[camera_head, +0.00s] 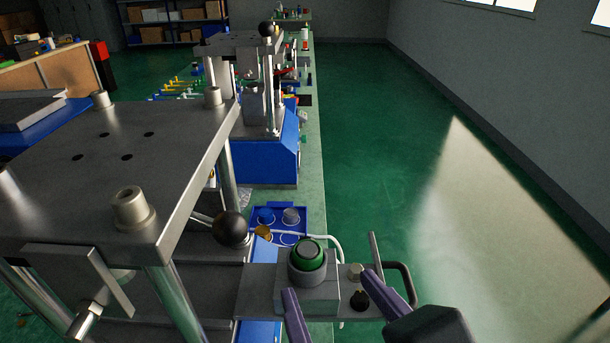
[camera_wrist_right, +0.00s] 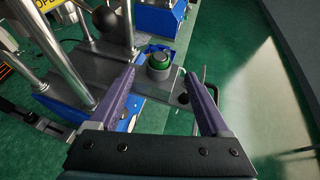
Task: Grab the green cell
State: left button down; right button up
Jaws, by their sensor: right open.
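The green cell (camera_head: 307,254) is a short round piece with a green top. My right gripper (camera_head: 329,282) is open, with two purple fingers pointing toward the block. Nothing is between the fingers that I can see to be held. My left gripper is not in view.
The near press (camera_head: 120,165) fills the left, with a black ball handle (camera_head: 229,228) close to the block. A blue tray (camera_head: 276,211) with several round pieces lies behind the block. A black handle (camera_head: 404,284) stands right of it. Green floor (camera_head: 400,150) lies to the right.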

aim_at(306, 246)
jog(key=x, duration=0.5)
jog(key=shift+f+b, duration=0.1)
jog(key=shift+b, duration=0.25)
jog(key=b+x, duration=0.1)
jog(key=x, duration=0.3)
jog(key=shift+w, duration=0.15)
grip_shut()
